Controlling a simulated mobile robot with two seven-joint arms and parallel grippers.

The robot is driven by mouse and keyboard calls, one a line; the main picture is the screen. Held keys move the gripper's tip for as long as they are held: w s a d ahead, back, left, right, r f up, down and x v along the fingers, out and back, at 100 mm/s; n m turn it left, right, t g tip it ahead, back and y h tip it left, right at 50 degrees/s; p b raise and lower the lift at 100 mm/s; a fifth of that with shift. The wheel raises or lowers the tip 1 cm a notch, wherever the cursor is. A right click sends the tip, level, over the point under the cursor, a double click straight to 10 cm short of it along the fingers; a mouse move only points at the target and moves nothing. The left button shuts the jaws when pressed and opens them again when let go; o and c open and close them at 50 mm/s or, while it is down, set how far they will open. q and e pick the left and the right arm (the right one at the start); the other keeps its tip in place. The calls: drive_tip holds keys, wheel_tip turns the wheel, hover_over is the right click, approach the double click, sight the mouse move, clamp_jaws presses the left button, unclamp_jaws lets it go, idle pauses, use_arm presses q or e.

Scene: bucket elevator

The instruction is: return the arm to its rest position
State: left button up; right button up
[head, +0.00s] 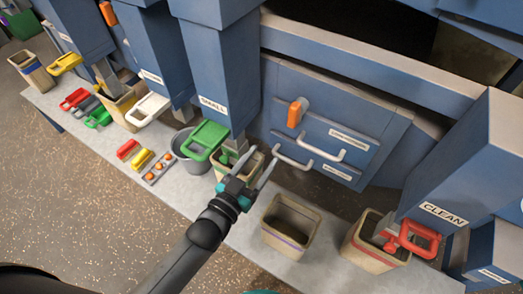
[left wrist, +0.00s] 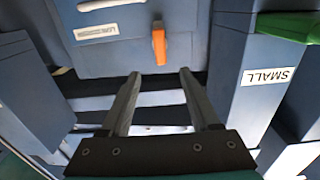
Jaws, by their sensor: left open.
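My left gripper (head: 251,169) is open, with its two fingers spread and nothing between them. In the head view it is over the shelf, in front of a beige bin under the SMALL chute (head: 215,70). In the left wrist view its fingers (left wrist: 160,95) point toward the blue cabinet (left wrist: 130,45) with an orange handle (left wrist: 159,45). The SMALL label (left wrist: 268,76) is to the right of the fingers there. My left arm (head: 190,248) reaches in from the lower left. My right gripper is not in view.
A green handle (head: 206,139) juts out close to the gripper. An empty beige bin (head: 290,225) stands to its right, and another bin (head: 372,245) stands under the CLEAN chute (head: 445,180) with a red handle (head: 419,240).

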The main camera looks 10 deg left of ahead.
use_arm(q)
drive_tip(key=s+a+f+n+g+y+b, duration=0.1)
drive_tip(key=s+a+f+g+y, duration=0.3)
drive_tip(key=f, duration=0.9)
drive_tip(key=s+a+f+g+b, duration=0.1)
drive_tip(key=s+a+f+g, duration=0.35)
drive_tip(key=f, duration=0.75)
drive_tip(key=s+a+f+g+y+b, duration=0.1)
drive_tip(key=s+f+g, duration=0.1)
drive_tip(key=s+f, duration=0.3)
drive_tip(key=s+a+f+g+y, duration=0.1)
drive_tip(key=s+f, duration=0.5)
drive_tip(key=s, duration=0.7)
drive_tip(key=s+a+f+n+g+b, duration=0.1)
drive_tip(key=s+f+g, duration=0.3)
drive_tip(key=s, duration=0.5)
drive_tip(key=shift+a+f+y+b, duration=0.3)
drive_tip(key=shift+a+f+y, duration=0.15)
drive_tip(key=shift+f, duration=0.25)
drive_tip(key=shift+s, duration=0.1)
